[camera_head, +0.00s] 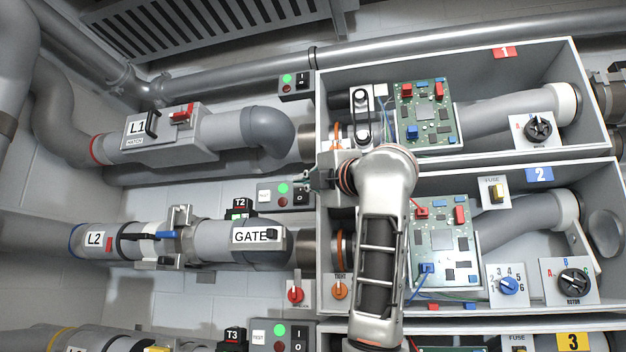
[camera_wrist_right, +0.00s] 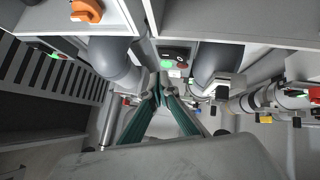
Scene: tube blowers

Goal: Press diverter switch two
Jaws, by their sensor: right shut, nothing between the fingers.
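No readable label says diverter. In the head view, the row-two control box (camera_head: 270,195) sits on the wall left of bay 2, with a green light (camera_head: 283,188) and a black I/O switch (camera_head: 300,196). My right gripper (camera_head: 309,180) is shut and empty, its tips at the upper right of this box, partly covering it. In the right wrist view the closed fingers (camera_wrist_right: 161,82) point towards a control box with a green light (camera_wrist_right: 181,65). I cannot tell whether they touch it. My left gripper is not in view.
Bay 2 (camera_head: 539,174) holds a circuit board (camera_head: 442,243), a blue dial (camera_head: 508,286) and a rotor knob (camera_head: 573,282). My right arm crosses its left side. A similar control box (camera_head: 296,85) is above. The gate pipe (camera_head: 215,238) and T2 box (camera_head: 240,208) lie lower left.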

